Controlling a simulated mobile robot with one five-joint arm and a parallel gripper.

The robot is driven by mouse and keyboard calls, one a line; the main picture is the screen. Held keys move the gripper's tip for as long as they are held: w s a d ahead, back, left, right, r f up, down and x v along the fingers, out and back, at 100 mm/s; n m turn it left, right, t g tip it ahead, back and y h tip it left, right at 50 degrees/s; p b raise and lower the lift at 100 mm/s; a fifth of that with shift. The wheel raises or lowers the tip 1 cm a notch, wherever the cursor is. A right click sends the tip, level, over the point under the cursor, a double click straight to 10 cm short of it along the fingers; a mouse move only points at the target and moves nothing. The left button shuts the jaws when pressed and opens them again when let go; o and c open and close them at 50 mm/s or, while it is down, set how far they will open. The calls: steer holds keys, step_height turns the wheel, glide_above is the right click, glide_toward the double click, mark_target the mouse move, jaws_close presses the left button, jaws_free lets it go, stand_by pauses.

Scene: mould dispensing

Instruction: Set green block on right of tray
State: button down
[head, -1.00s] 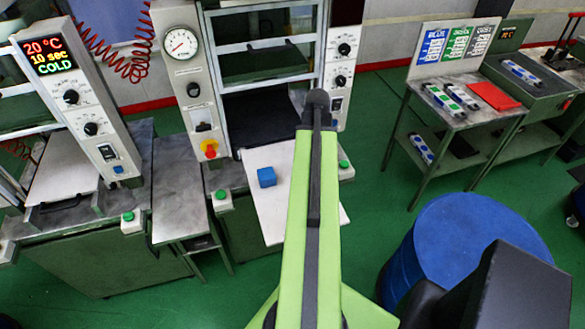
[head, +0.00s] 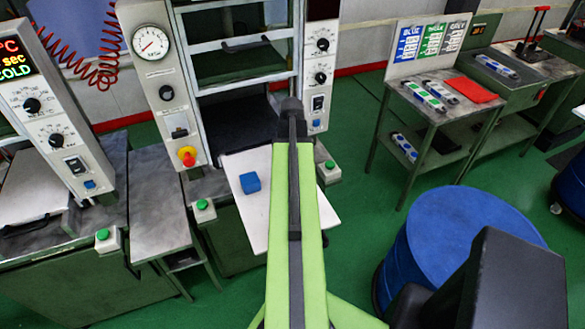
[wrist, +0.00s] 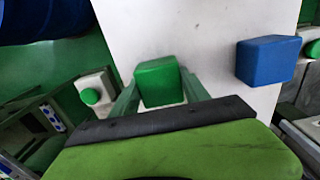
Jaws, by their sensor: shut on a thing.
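The green block (wrist: 158,82) is between the two fingers of my gripper (wrist: 160,92) in the wrist view. My gripper is shut on it. The white tray (wrist: 205,35) lies behind and below the block; I cannot tell whether the block touches it. The tray also shows in the head view (head: 259,222), sticking out of the press. A blue block (wrist: 268,60) sits on the tray, apart from the green one. It is on the tray's left part in the head view (head: 250,183). There my green arm covers part of the tray and hides the gripper and green block.
Green buttons on white boxes flank the tray, one on the left (head: 203,204) and one on the right (head: 329,165). A blue drum (head: 470,235) stands at right. A side table (head: 445,105) with signs is farther back. Green floor is open between drum and press.

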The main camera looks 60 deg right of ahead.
steer(key=c, duration=0.6)
jaws_free()
steer(key=shift+o, duration=0.2)
step_height(320, 180, up, 12)
steer(key=p, duration=1.2)
steer(key=shift+r+p, duration=0.2)
steer(key=shift+p, duration=0.1)
steer(key=shift+f, duration=0.1)
